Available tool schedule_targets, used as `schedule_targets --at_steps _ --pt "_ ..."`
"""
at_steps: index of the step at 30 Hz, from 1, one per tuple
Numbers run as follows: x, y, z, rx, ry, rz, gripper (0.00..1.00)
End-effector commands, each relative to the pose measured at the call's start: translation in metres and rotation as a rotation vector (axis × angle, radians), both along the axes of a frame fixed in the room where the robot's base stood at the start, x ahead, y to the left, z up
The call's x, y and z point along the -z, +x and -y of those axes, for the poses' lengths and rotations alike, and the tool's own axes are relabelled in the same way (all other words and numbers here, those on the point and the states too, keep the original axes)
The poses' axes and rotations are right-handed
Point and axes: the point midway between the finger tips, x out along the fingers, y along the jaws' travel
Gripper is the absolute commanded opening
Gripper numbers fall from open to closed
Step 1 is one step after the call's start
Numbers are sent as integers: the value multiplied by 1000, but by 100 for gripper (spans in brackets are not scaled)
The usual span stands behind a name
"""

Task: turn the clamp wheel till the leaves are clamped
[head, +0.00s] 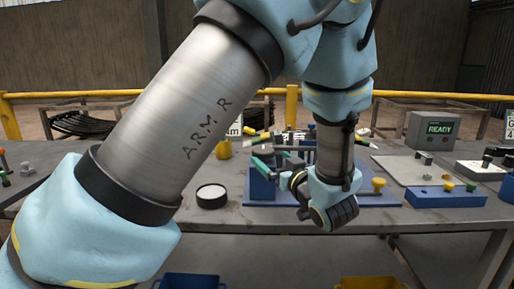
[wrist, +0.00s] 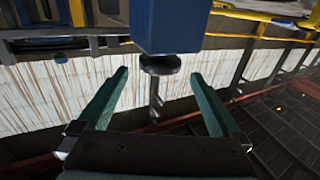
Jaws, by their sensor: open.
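My gripper (wrist: 155,98) is open and empty in the wrist view, its two green fingers spread apart. Beyond and between the fingertips is a blue block (wrist: 170,25) with a dark round disc (wrist: 160,65) on its end. The disc may be the clamp wheel; I cannot tell for sure. The fingers appear apart from it. In the head view my gripper (head: 263,156) reaches left over a blue fixture (head: 262,184) on the bench. My wrist hides much of the fixture, and I cannot make out the leaves in it clearly.
A round white-topped tin (head: 211,195) stands left of the fixture on the grey bench. A grey box reading READY (head: 434,130) and a blue block with yellow knobs (head: 445,195) are at right. A yellow rail (head: 440,97) runs behind. Blue and yellow bins sit below.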

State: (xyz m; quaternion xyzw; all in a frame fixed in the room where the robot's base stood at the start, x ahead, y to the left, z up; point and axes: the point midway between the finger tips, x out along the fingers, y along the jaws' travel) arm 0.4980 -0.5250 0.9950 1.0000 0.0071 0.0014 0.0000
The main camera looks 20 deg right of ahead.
Motion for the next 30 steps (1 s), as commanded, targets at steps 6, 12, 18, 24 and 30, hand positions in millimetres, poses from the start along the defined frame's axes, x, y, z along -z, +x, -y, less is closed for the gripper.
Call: schedule_targets --at_steps 6,12,18,24,30 --pt "-2 43 -2 -4 2 -1 100" --pt "-2 74 -2 -2 0 -1 100" --pt "0 90 -2 0 0 -2 100" --pt "0 92 -2 1 0 -2 100" --pt "0 92 -2 1 0 -3 90"
